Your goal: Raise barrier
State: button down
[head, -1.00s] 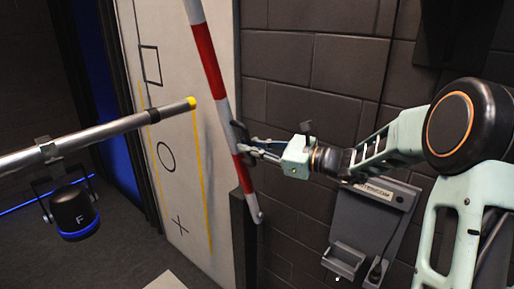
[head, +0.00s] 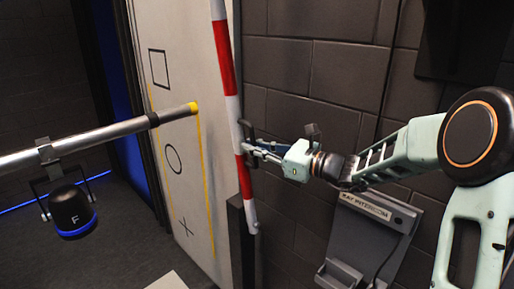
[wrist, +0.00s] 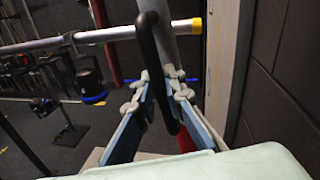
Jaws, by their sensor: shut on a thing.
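The barrier is a red and white striped pole (head: 232,110) in the middle of the head view, standing almost upright with its top out of frame. A black handle (wrist: 148,45) sits on it. My gripper (head: 254,146) is at the lower part of the pole, its fingers shut on the handle. In the wrist view my fingertips (wrist: 160,92) lie on both sides of the black handle, with the pale pole (wrist: 166,48) just behind it. The pole's lower end (head: 251,226) is near a dark post.
A grey horizontal bar (head: 110,132) with a yellow tip and a hanging black lamp (head: 71,209) marked F is at left. A white panel (head: 185,90) with square, circle and cross marks stands behind. A grey intercom box (head: 368,235) is on the brick wall at right.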

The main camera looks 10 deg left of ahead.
jog(key=shift+f, duration=0.1)
dwell(0.4)
jog(key=c, duration=2)
grip_release()
jog(key=shift+d, duration=0.15)
jog(key=v, duration=1.2)
